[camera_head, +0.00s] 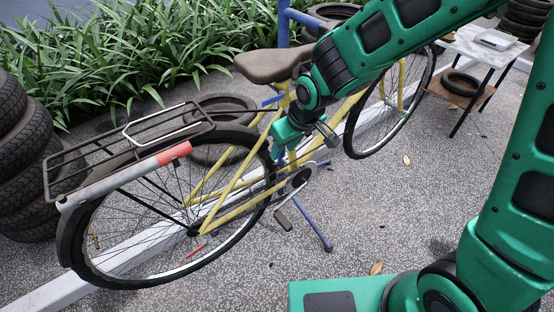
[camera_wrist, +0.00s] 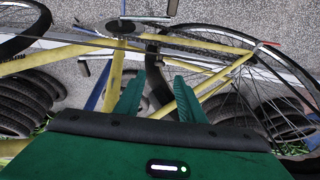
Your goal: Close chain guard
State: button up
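A yellow bicycle (camera_head: 240,182) stands upright with its rear wheel at left. Its crank and chainring (camera_head: 297,180) sit low under the frame, and show in the wrist view (camera_wrist: 120,27) at top. My gripper (camera_head: 282,148) is beside the frame below the saddle. In the wrist view its green fingers (camera_wrist: 157,82) are apart, with nothing clearly held between them.
A black rear rack (camera_head: 130,140) with a grey and red bar juts out at left. The saddle (camera_head: 272,66) is close above my gripper. Tyre stacks (camera_head: 22,150) stand at left. A small table (camera_head: 485,45) stands at the back right.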

aim_at(277, 164)
jog(key=x, duration=0.8)
jog(key=shift+f, duration=0.15)
jog(key=shift+d, duration=0.1)
grip_shut()
